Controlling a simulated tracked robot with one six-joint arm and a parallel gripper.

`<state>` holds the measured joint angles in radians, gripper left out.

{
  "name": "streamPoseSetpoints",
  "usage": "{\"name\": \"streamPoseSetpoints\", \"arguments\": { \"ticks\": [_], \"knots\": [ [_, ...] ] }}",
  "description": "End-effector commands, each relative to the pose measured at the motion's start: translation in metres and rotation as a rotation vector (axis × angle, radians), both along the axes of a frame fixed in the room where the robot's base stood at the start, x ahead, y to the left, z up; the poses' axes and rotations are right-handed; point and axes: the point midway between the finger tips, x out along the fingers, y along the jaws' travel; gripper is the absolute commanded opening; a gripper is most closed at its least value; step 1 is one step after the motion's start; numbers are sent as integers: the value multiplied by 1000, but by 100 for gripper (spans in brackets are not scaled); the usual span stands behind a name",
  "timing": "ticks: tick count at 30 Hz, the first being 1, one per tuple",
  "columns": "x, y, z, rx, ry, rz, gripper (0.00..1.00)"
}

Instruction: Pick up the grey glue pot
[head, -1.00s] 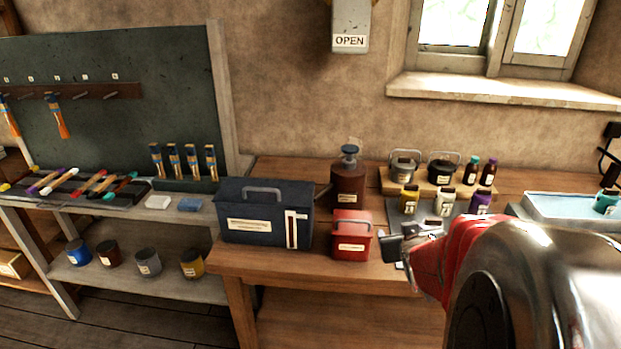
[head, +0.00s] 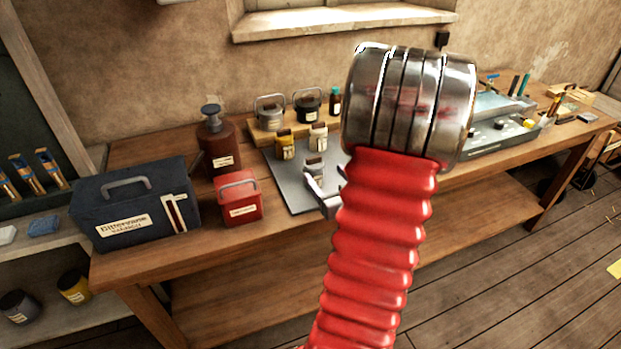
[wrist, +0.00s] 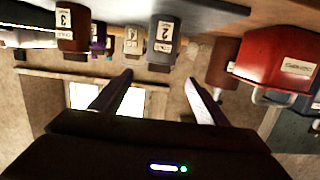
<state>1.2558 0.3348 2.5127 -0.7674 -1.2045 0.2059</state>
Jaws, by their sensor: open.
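The grey glue pot (head: 269,115), with a raised wire handle, stands upright on a low wooden board at the back of the bench, beside a black pot (head: 307,107). My gripper (head: 325,185) is open and empty, in front of the pot and nearer the camera, beside a small grey jar (head: 315,167). My arm hides part of the gripper in the head view. The wrist view is upside down; its open fingers (wrist: 160,82) show nothing between them. The grey jar marked 2 (wrist: 163,40) is there, but I cannot make out the glue pot.
Yellow (head: 285,148) and cream (head: 318,137) jars stand on a grey mat (head: 283,190) before the board. A red box (head: 238,200), a brown pump bottle (head: 219,150) and a dark blue toolbox (head: 135,200) stand left. My arm covers the bench's middle right.

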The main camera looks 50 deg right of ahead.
Motion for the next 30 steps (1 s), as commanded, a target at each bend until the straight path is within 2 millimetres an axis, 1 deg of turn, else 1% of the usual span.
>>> {"name": "streamPoseSetpoints", "arguments": {
  "ticks": [5,8,11,22,25,30],
  "knots": [
    [2,0,0,-1,0,2,68],
    [8,-2,-1,0,1,5,68],
    [18,-9,-3,-1,1,5,68],
    [66,-36,-12,0,1,6,68],
    [73,-41,-12,-1,1,5,68],
    [76,-42,-13,0,2,5,68]
  ]
}}
